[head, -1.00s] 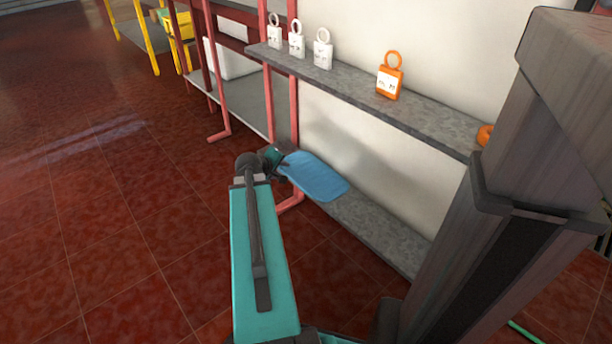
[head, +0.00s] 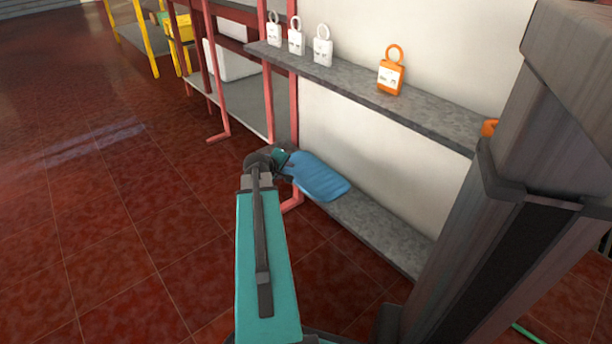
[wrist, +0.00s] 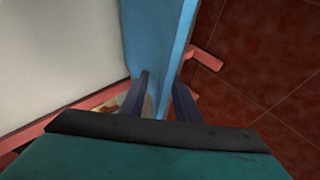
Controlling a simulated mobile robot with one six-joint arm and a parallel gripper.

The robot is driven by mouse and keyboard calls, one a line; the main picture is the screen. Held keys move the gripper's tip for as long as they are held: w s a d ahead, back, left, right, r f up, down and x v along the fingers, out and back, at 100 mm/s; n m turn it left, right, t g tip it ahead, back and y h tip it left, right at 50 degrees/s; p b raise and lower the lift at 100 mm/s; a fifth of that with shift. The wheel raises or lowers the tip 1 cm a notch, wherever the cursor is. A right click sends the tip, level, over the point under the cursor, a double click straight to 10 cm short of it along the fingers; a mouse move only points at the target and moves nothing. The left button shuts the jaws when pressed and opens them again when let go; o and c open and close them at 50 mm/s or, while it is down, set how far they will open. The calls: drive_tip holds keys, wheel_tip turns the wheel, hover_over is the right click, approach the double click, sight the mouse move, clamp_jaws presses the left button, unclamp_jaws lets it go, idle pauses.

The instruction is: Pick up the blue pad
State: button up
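The blue pad (head: 320,178) is a flat, rounded slab at the left end of the lower grey shelf. In the head view my gripper (head: 283,160) is at the pad's left end, small and partly hidden by my wrist. In the wrist view the pad (wrist: 158,40) runs away from me between the two dark fingers of my gripper (wrist: 161,85), one on each side of it. The fingers look closed on its near end. Whether the pad's far end still touches the shelf is hard to tell.
The lower shelf (head: 385,232) is otherwise bare. The upper shelf (head: 350,86) above carries white tags (head: 322,46) and an orange tag (head: 391,70). A red upright post (head: 294,118) stands close behind my gripper. Red tiled floor (head: 130,230) lies open at left.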

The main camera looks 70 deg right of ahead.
clamp_jaws()
drive_tip(key=shift+r, duration=0.15)
idle(0.4)
drive_tip(key=shift+r+p, duration=0.65)
drive_tip(key=shift+r, duration=0.25)
wheel_tip(320, 180, up, 2)
drive_tip(key=shift+p, duration=0.55)
drive_tip(key=s+a, duration=0.1)
drive_tip(key=a, duration=0.1)
drive_tip(key=s+a+p, duration=0.1)
drive_tip(key=s+a, duration=0.1)
drive_tip(key=shift+s+a, duration=0.1)
drive_tip(key=shift+s, duration=0.1)
drive_tip(key=shift+r+p, duration=0.15)
drive_tip(key=shift+p, duration=0.3)
drive_tip(key=shift+s+p, duration=0.15)
drive_tip(key=shift+p, duration=0.55)
